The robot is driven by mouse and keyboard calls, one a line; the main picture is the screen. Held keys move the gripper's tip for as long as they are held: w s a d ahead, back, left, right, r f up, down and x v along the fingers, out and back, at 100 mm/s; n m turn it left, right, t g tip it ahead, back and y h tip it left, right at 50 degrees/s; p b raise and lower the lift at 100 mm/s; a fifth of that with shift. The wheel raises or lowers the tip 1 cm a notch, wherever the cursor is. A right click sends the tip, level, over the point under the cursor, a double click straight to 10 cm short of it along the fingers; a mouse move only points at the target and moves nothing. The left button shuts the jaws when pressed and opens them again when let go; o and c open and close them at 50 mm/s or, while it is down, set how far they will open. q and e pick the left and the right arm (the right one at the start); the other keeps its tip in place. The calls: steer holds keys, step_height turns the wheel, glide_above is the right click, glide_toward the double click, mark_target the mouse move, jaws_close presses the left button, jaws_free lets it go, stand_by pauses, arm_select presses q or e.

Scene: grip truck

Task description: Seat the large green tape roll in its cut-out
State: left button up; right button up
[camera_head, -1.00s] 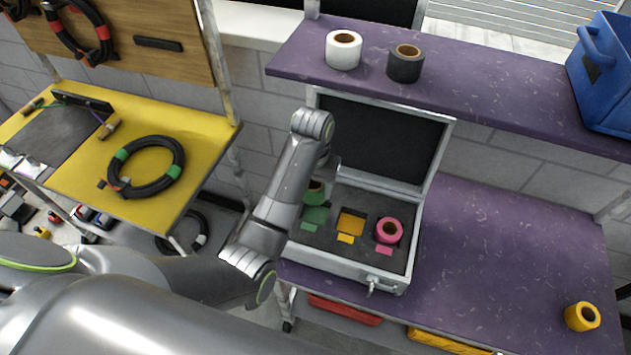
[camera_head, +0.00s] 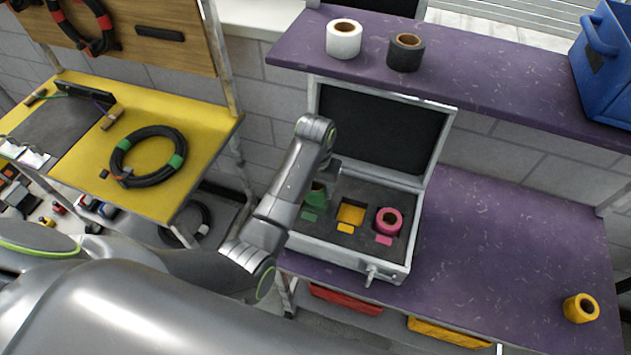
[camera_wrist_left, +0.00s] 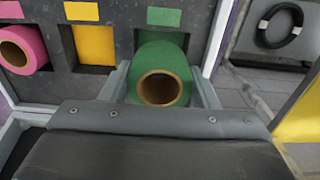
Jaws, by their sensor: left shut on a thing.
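The large green tape roll (camera_head: 317,196) is in my left gripper (camera_head: 322,184), at the left cut-out of the foam in the open silver case (camera_head: 345,258). In the left wrist view the green roll (camera_wrist_left: 163,72) shows its brown core, with a gripper finger on each side of it. The roll covers most of its cut-out; a green label (camera_wrist_left: 164,17) lies beside it. I cannot tell whether the roll touches the cut-out's floor. My right gripper is not in view.
The middle cut-out (camera_head: 351,214) is empty, with a yellow floor. A pink roll (camera_head: 389,221) sits in the right one. A yellow roll (camera_head: 581,308) stands on the purple bench (camera_head: 500,255). White (camera_head: 344,39) and black (camera_head: 406,53) rolls stand on the shelf. The raised lid (camera_head: 378,130) is behind.

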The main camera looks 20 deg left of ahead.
arm_select(q)
steer(key=shift+f, duration=1.75)
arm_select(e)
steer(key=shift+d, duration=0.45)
arm_select(q)
steer(key=o, duration=1.1)
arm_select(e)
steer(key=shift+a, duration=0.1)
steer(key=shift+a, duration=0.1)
